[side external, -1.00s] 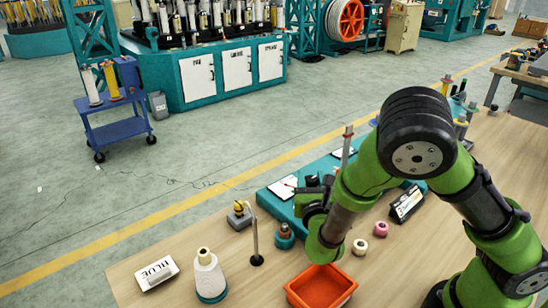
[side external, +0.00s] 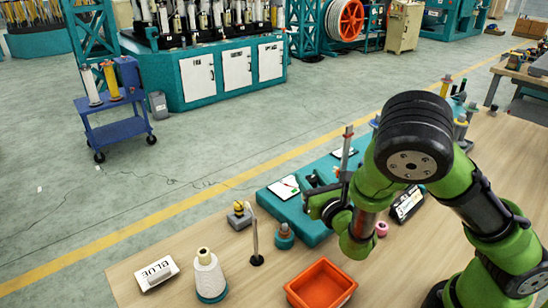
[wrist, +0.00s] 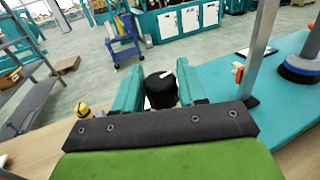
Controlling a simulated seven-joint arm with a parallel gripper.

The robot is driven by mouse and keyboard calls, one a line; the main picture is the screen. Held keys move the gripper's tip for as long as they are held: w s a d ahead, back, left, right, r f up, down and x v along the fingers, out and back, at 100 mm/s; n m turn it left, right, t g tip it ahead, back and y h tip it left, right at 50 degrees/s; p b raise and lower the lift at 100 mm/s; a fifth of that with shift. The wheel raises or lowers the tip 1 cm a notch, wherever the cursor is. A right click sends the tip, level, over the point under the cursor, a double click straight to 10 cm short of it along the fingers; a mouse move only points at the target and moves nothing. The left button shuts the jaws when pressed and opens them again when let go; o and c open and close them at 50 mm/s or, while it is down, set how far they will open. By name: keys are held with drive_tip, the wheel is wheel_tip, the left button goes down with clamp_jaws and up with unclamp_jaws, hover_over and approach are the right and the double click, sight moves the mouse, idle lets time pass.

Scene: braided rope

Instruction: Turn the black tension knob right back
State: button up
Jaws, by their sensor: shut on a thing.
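The black tension knob (wrist: 160,91) shows in the wrist view, with a pale mark on its top that points up and to the right. My gripper (wrist: 160,86) has its two teal fingers on either side of the knob and is shut on it. In the side view my gripper (side external: 318,201) is at the teal base (side external: 317,234), low and reaching leftward. The knob cannot be made out clearly there, as my gripper and wrist cover that part.
An upright metal post (side external: 346,155) stands close behind my gripper. An orange bin (side external: 320,284), a white cone spool (side external: 208,275), a thin hooked stand (side external: 255,240) and a label block marked BLUE (side external: 157,273) are on the table. Clear table lies between cone and bin.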

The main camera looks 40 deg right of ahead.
drive_tip(key=o, duration=0.9)
drive_tip(key=shift+h, duration=0.3)
